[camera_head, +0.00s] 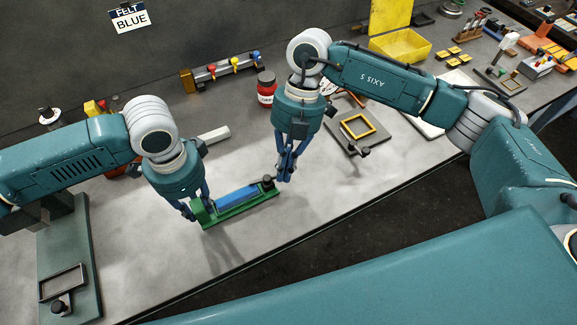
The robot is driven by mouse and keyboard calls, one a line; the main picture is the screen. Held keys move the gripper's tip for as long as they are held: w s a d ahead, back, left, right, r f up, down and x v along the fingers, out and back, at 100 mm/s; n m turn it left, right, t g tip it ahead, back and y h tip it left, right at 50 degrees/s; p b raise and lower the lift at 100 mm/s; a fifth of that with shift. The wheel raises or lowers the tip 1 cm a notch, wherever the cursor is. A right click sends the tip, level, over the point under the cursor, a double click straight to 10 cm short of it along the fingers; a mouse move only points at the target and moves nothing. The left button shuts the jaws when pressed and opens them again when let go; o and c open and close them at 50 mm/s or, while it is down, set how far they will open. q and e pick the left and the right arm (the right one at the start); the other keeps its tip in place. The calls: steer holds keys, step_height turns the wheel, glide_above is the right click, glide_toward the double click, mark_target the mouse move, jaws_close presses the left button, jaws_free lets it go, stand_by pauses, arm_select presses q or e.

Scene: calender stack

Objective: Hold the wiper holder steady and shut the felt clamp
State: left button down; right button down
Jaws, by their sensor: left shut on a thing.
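The green wiper holder (240,208) lies on the grey bench, with a strip of blue felt (238,194) along it. My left gripper (197,210) is shut on the holder's left end. A dark knob (268,181) stands at the holder's right end; it looks like part of the felt clamp, but whether the clamp is open or shut is too small to tell. My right gripper (285,172) points down just right of the knob, with its fingers close together. I cannot tell whether it touches the knob or how far its fingers are apart.
A red jar (266,89) stands behind the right gripper. A sign reading "FELT BLUE" (129,17) hangs behind. Bench in front of the holder is clear.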

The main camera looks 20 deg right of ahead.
steer(key=s, duration=0.4)
steer(key=w+r, duration=0.3)
steer(key=r, duration=0.7)
steer(key=shift+w, duration=0.3)
steer(key=shift+r, duration=0.1)
arm_select(q)
steer(key=c, duration=1.3)
jaws_free()
steer(key=shift+c, duration=0.2)
steer(key=shift+r, duration=0.1)
